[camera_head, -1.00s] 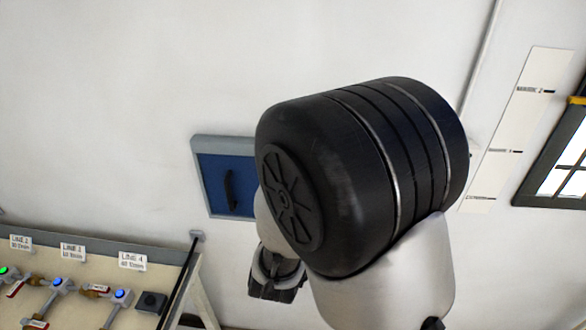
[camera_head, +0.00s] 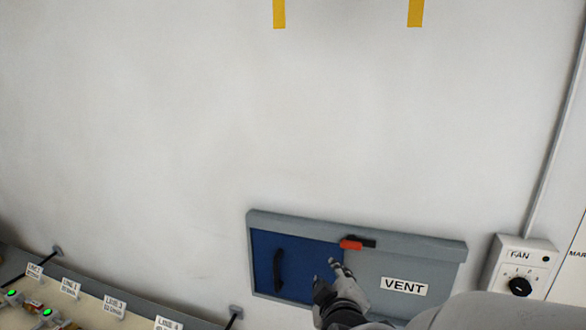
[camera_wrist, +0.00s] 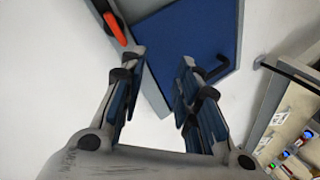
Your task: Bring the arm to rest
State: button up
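My gripper (camera_head: 328,272) shows low in the head view, in front of the vent panel. Its two fingers stand apart with nothing between them, as the wrist view (camera_wrist: 162,62) also shows. My arm reaches in from the bottom right of the head view. Most of it is out of frame.
A wall vent (camera_head: 455,249) has a blue door (camera_head: 303,262) with a black handle (camera_head: 279,270) and a red-orange lever (camera_head: 351,244). A fan control box (camera_head: 517,262) is at right. A bench (camera_head: 95,318) with labelled valves is at lower left.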

jog(key=s+d+f+m+g+b, duration=0.1)
jog(key=s+m+g, duration=0.2)
jog(key=s, duration=0.6)
jog(key=s+d+f+m+g+b, duration=0.1)
jog(key=s+d+m+g, duration=0.1)
jog(key=s, duration=0.7)
jog(key=s+d+f+m+g, duration=0.1)
jog(key=s+m+g, duration=0.3)
jog(key=s, duration=0.5)
jog(key=shift+s+d+f+m+b, duration=0.15)
jog(key=shift+s+d+m+b, duration=0.25)
jog(key=shift+d, duration=0.35)
jog(key=shift+w, duration=0.15)
jog(key=shift+c, duration=0.4)
